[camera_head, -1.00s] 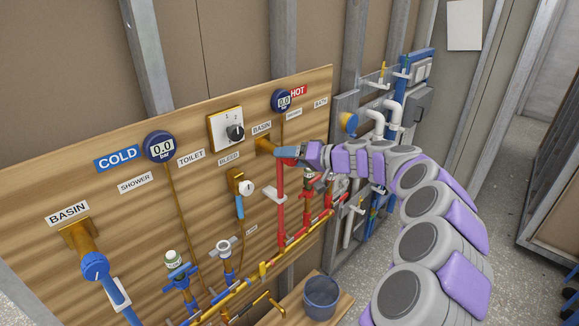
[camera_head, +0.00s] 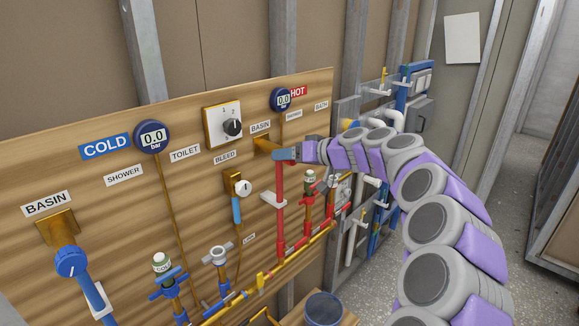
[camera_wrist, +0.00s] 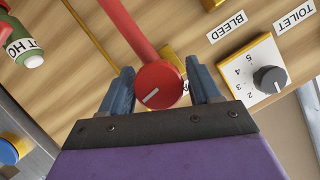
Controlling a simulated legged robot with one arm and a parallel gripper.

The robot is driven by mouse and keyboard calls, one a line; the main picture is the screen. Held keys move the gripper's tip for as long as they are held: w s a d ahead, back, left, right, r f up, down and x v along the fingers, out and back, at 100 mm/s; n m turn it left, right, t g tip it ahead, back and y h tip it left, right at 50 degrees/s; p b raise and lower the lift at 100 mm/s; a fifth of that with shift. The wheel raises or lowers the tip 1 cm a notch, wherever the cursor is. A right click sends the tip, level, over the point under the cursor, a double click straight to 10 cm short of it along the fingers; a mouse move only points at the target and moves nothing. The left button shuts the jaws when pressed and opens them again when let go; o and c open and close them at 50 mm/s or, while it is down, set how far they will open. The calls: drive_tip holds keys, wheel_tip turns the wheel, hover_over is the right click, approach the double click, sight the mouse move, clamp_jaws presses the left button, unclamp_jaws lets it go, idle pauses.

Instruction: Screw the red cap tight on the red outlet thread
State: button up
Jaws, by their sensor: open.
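The red cap (camera_wrist: 158,86) sits at the end of the red outlet pipe (camera_wrist: 126,28) under the hot-side BASIN label. It carries a pale pointer line. In the wrist view my gripper (camera_wrist: 158,92) is open, with one blue finger on each side of the cap and gaps visible between fingers and cap. In the head view my gripper (camera_head: 286,153) reaches the top of the red pipe (camera_head: 279,205) from the right, and its fingers hide the cap there. The thread is hidden, so I cannot tell how far the cap is screwed on.
The wooden board (camera_head: 100,190) carries a selector dial (camera_head: 232,127), two gauges, a bleed valve (camera_head: 241,187) and the blue cold cap (camera_head: 70,262). Several pipes run along its lower part. A dark bucket (camera_head: 324,308) stands below. Open floor lies right of my arm.

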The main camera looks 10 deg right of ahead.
drive_tip(key=shift+f+n+b, duration=0.2)
drive_tip(key=shift+n+b, duration=0.4)
drive_tip(key=shift+b, duration=0.35)
drive_tip(key=shift+r+n+h, duration=0.25)
drive_tip(key=shift+n+h, duration=0.15)
drive_tip(key=shift+h, duration=0.1)
drive_tip(key=n+t+h, duration=0.1)
drive_tip(key=n, duration=0.2)
drive_tip(key=shift+t+h, duration=0.4)
drive_tip(key=shift+f, duration=0.1)
drive_tip(key=shift+p, duration=0.3)
drive_tip(key=c, duration=1.1)
drive_tip(key=shift+m+g+y+p, duration=0.3)
drive_tip(key=shift+m+g+p, duration=0.1)
drive_tip(key=shift+m+p, duration=0.5)
drive_tip(key=shift+m+y+p, duration=0.3)
drive_tip(key=shift+y+p, duration=0.1)
drive_tip(key=shift+p, duration=0.05)
